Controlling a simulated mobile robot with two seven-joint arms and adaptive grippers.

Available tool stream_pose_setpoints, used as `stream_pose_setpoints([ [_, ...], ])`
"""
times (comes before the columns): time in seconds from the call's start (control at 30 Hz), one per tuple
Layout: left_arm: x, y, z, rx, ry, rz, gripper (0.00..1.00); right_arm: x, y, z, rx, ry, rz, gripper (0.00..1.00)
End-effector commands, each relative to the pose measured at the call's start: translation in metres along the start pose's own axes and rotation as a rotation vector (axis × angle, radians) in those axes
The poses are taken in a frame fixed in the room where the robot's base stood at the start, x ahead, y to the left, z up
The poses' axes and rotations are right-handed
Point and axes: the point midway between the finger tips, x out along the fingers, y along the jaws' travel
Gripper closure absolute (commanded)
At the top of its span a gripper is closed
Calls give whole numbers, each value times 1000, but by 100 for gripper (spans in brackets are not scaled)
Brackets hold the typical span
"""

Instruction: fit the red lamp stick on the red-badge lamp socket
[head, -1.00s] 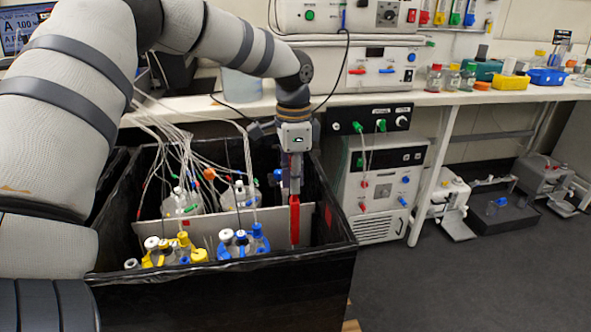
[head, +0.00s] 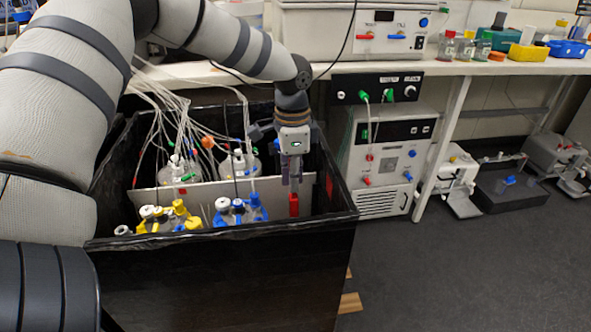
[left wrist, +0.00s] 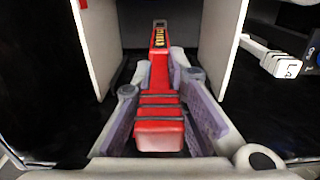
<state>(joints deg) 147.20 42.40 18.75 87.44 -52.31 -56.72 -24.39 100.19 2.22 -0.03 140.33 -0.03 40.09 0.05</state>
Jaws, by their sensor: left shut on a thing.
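The red lamp stick (left wrist: 158,130) is held between the two grey-purple fingers of my left gripper (left wrist: 165,92) in the left wrist view. Its far part narrows to a dark patch with yellow marks. In the head view my left gripper (head: 292,182) points down inside the black box, shut on the red stick (head: 293,205). The stick looks about upright, and its lower end is hidden behind the box's front rim. I cannot make out the red-badge lamp socket, nor whether the stick touches it. My right gripper is not in view.
The black box (head: 230,275) holds bottles with yellow caps (head: 180,208) and blue caps (head: 238,210), a pale divider (head: 147,200) and many thin tubes. A white unit (head: 385,185) stands right of the box.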

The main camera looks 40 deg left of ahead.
Motion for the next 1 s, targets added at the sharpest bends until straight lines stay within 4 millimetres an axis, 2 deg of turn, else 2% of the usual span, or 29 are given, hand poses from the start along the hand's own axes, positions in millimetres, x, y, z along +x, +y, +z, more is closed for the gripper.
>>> stream_pose_setpoints([
  [0.5, 42, 0, 1, 1, -4, 2, 100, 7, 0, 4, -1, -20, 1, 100],
  [1.0, 40, 0, 1, -1, 1, -1, 100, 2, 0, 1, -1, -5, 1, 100],
])
